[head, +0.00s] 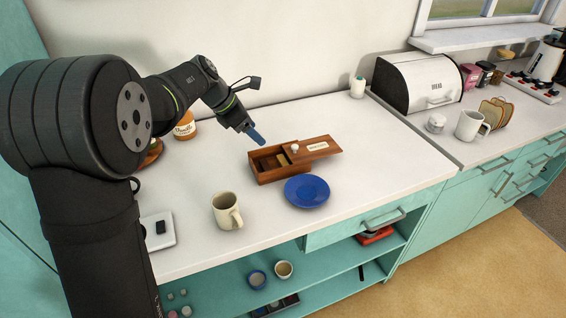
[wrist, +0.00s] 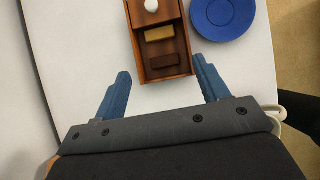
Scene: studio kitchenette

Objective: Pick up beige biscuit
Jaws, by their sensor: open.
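The beige biscuit (wrist: 158,34) lies in an open wooden box (head: 268,177), in the compartment just short of the white-knobbed lid (head: 318,146). A dark brown biscuit (wrist: 162,60) lies in the compartment nearer my gripper. In the wrist view, my gripper (wrist: 162,68) is open and empty, its blue fingers spread wider than the box's near end. The beige biscuit is beyond the fingertips. In the head view, my gripper (head: 255,137) is above the box's far left side. The lid is slid partly off to the right.
A blue plate (head: 307,191) sits close beside the box's front right. A cream mug (head: 227,211) stands front left on the white counter (head: 360,180). A jar (head: 184,127) is behind my arm. The counter right of the plate is clear.

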